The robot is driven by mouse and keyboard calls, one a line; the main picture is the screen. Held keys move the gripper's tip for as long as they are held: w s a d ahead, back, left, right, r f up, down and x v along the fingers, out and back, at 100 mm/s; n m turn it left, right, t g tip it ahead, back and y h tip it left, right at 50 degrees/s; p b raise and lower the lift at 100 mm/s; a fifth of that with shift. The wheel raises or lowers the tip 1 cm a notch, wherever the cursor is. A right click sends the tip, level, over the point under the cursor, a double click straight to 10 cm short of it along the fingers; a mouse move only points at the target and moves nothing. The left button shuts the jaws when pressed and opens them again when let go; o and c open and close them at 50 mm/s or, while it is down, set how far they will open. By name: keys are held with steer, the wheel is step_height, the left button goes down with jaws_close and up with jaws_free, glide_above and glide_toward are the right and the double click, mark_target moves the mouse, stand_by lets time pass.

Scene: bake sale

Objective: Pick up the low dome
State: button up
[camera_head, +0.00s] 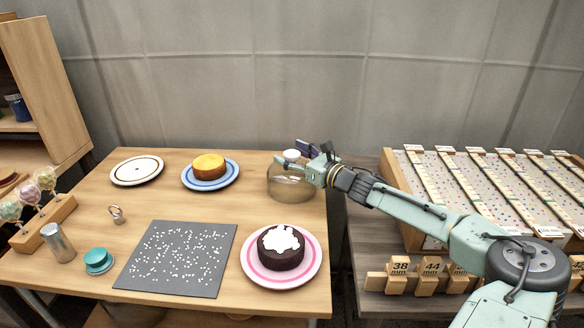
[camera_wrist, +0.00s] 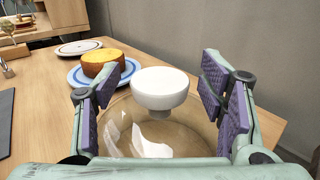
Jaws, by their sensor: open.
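The low dome (camera_head: 290,185) is a clear, brownish cover with a white knob (camera_head: 291,155). It stands on the wooden table near its right edge, partly hidden behind my gripper (camera_head: 311,160) in the head view. In the wrist view the dome (camera_wrist: 160,135) lies low in the middle. Its white knob (camera_wrist: 161,88) is between the open fingers of my gripper (camera_wrist: 163,100), with a gap on each side. The fingers do not touch the knob in that view.
A yellow cake on a blue-rimmed plate (camera_head: 186,181) stands left of the dome. A chocolate cake on a pink plate (camera_head: 250,268) is in front. A dark speckled mat (camera_head: 222,285) and a brown-ringed plate (camera_head: 137,171) lie farther left. A grey wall (camera_head: 230,90) rises behind.

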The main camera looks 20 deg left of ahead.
steer(key=shift+c, duration=0.6)
steer(key=c, duration=1.3)
steer(key=shift+o, duration=0.2)
